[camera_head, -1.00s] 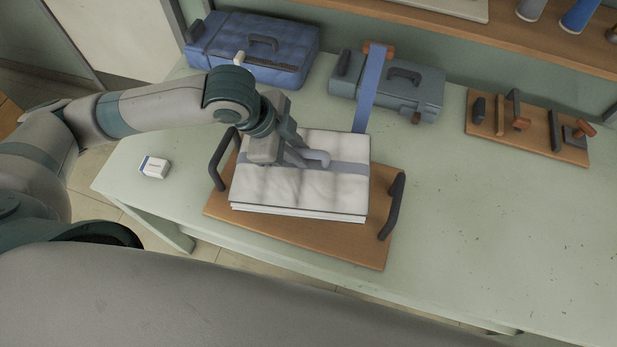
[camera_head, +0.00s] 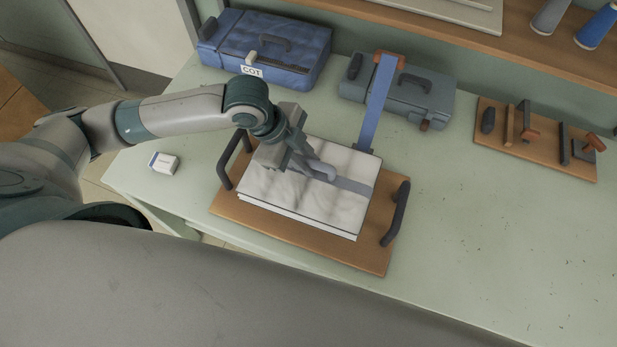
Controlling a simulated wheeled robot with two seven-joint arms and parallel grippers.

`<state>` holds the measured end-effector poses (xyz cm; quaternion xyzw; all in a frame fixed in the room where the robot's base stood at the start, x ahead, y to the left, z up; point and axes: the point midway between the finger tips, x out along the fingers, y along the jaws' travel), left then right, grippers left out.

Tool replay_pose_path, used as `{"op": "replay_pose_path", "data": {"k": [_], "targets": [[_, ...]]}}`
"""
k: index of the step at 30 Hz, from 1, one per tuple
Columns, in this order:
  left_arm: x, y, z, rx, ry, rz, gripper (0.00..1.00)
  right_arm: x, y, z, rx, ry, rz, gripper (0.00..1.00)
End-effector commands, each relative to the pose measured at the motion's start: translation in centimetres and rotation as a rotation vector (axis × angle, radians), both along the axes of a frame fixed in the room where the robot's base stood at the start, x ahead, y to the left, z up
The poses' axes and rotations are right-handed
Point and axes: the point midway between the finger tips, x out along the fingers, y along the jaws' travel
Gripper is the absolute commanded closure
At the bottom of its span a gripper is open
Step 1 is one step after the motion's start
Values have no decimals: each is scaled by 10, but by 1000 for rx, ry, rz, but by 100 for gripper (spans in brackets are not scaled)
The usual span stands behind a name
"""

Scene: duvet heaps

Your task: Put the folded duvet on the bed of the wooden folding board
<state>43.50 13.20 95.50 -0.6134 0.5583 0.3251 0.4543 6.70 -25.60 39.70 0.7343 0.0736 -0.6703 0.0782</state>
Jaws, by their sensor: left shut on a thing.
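The folded duvet (camera_head: 300,203) is a flat white stack with a grey-blue band across it. It lies over the wooden folding board (camera_head: 380,258), turned a little relative to the board's edges. I cannot tell whether its underside rests on the board or is slightly above it. The board has a dark handle on its left (camera_head: 233,160) and right (camera_head: 396,213) ends. My left gripper (camera_head: 318,170) reaches over the duvet's upper left part and is shut on it; the fingertips' exact grip is partly hidden. My right gripper is not in view.
A blue case labelled COT (camera_head: 230,35) and a grey-blue case (camera_head: 428,98) stand behind. An upright blue strap (camera_head: 377,98) rises just behind the duvet. A tool board (camera_head: 545,150) lies at right, a small white box (camera_head: 164,163) at left.

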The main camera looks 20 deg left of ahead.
Motion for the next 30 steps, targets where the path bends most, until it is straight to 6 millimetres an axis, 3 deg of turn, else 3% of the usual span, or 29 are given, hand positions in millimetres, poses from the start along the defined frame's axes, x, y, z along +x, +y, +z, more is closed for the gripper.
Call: {"op": "replay_pose_path", "data": {"k": [6, 20, 30], "targets": [[0, 0, -28, 0, 2, 1, 100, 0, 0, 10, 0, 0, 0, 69], [1, 0, -36, -1, -2, 1, 100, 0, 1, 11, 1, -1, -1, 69], [0, 0, -69, 0, 0, 1, 100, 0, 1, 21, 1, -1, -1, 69]]}}
